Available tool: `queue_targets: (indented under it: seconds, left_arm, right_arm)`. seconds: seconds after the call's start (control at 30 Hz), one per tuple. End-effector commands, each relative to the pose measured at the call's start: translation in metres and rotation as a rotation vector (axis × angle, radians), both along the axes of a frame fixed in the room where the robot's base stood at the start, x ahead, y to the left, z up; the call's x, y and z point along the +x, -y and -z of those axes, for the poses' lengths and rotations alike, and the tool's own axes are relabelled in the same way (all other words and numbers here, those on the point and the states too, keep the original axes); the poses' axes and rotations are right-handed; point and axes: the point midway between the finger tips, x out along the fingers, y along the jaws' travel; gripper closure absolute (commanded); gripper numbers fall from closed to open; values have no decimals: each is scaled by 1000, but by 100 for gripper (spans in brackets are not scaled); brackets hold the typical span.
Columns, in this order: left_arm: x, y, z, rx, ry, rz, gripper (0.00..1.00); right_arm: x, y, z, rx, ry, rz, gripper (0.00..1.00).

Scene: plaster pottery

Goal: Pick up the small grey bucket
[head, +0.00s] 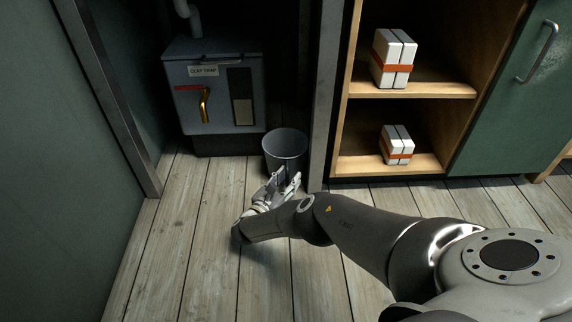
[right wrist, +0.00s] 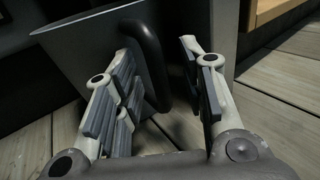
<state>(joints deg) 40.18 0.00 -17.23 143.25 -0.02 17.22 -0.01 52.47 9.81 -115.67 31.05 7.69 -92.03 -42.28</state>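The small grey bucket (head: 285,150) stands upright on the wooden floor, beside the clay trap cabinet. In the right wrist view the bucket (right wrist: 95,55) fills the upper left, with a dark curved handle (right wrist: 152,62) on its side. My right gripper (head: 286,179) is low in front of the bucket. In the right wrist view, its fingers (right wrist: 165,72) are apart, with the handle showing between them. I cannot tell whether either finger touches the handle. The fingers hide part of the bucket's lower front. My left gripper is in neither view.
The grey clay trap (head: 214,90) with a brass tap stands behind left of the bucket. A dark post (head: 322,100) rises close to its right. A wooden shelf unit (head: 410,90) holds strapped white blocks. The plank floor (head: 200,250) at front left is clear.

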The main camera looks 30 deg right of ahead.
Motion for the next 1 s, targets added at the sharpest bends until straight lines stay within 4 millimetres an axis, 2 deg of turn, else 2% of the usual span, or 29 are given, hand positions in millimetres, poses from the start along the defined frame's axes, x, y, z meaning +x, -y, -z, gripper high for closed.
queue_targets:
  seconds: [0.17, 0.4, 0.47, 1.0]
  left_arm:
    - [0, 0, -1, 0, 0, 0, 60]
    - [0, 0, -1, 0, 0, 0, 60]
    - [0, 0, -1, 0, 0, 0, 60]
    - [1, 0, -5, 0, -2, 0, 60]
  right_arm:
    - [0, 0, 0, 1, 0, 0, 63]
    - [0, 0, 0, 0, 0, -1, 94]
    - [0, 0, 0, 0, 0, -1, 100]
    - [0, 0, -5, 0, -1, 0, 100]
